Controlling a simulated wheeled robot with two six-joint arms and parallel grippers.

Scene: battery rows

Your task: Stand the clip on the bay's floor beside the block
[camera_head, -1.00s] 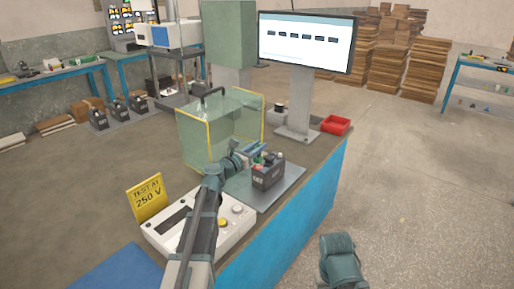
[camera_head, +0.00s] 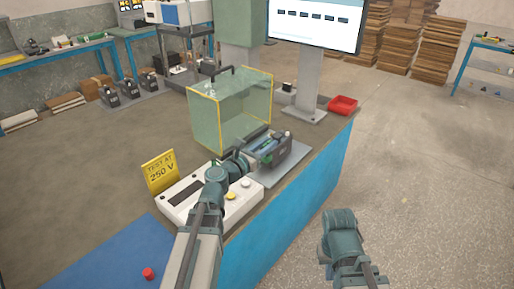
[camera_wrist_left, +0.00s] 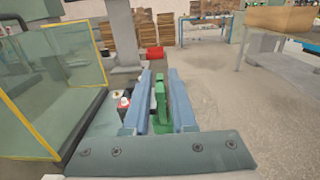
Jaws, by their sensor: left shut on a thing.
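My left gripper (camera_head: 266,146) is over the dark block (camera_head: 284,155) on the grey plate beside the glass box. In the left wrist view, its blue fingers (camera_wrist_left: 160,105) are shut on a green clip (camera_wrist_left: 160,102), which is upright between them. In that view the block's top, with a red and a white terminal (camera_wrist_left: 123,101), shows left of the fingers. The gripper covers part of the block in the head view, and the clip's lower end is hidden. My right gripper (camera_head: 340,222) hangs over the floor beyond the bench's blue side; its fingertips are not clear.
The yellow-edged glass box (camera_head: 230,110) stands behind the block. A white tester (camera_head: 210,200) with a yellow sign (camera_head: 160,171) is in front. A red tray (camera_head: 343,105) and monitor stand (camera_head: 308,85) are at the back. A blue mat (camera_head: 110,262) lies at the lower left.

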